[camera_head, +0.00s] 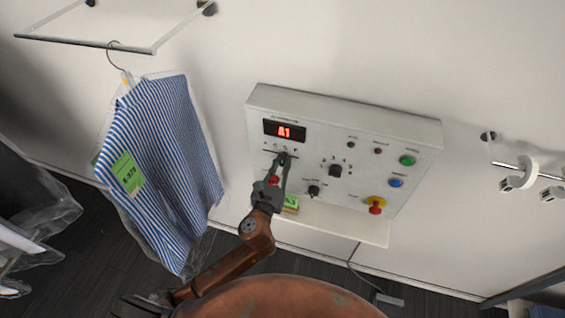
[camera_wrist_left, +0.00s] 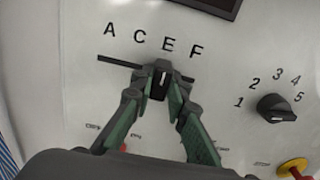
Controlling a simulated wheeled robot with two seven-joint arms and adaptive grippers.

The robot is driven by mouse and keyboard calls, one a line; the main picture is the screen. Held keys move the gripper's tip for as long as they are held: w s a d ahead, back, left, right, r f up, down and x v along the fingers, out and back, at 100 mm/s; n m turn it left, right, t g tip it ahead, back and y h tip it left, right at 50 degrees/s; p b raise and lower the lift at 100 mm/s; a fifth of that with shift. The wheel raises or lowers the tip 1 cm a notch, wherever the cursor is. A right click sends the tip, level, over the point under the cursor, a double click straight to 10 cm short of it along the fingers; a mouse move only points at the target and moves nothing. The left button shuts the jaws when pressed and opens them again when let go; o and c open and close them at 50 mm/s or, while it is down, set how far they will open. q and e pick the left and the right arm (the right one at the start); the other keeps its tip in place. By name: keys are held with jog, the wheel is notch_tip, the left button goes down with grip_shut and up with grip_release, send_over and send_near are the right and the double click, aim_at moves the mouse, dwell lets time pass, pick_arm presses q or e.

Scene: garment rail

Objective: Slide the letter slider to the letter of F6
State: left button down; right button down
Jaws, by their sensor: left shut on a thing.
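The letter slider (camera_wrist_left: 160,76) is a dark knob with a white mark, on a black slot under the letters A, C, E and F (camera_wrist_left: 196,52). It sits about below the E, left of the F. My left gripper (camera_head: 283,158) is shut on the slider, with its green-padded fingers on either side in the left wrist view (camera_wrist_left: 161,88). The red display (camera_head: 284,131) reads A1. The number dial (camera_head: 335,171), black with numbers around it, is right of the slider. My right gripper is not in view.
The light grey control panel (camera_head: 372,128) is on the wall. It has green and blue buttons, a red-and-yellow stop button (camera_head: 376,205) and a lower small knob (camera_head: 314,190). A striped shirt (camera_head: 160,165) in clear wrap hangs at the left.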

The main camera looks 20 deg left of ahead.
aim_at(297, 158)
pick_arm(q)
jog(key=shift+d, duration=0.1)
jog(key=d+p, duration=0.1)
jog(key=d, duration=0.2)
jog(key=shift+s, duration=0.1)
jog(key=shift+d, duration=0.4)
jog(key=c, duration=2.3)
grip_release()
jog(key=shift+c, duration=0.2)
jog(key=o, duration=0.5)
jog(key=shift+d, duration=0.15)
jog(key=shift+c, duration=0.2)
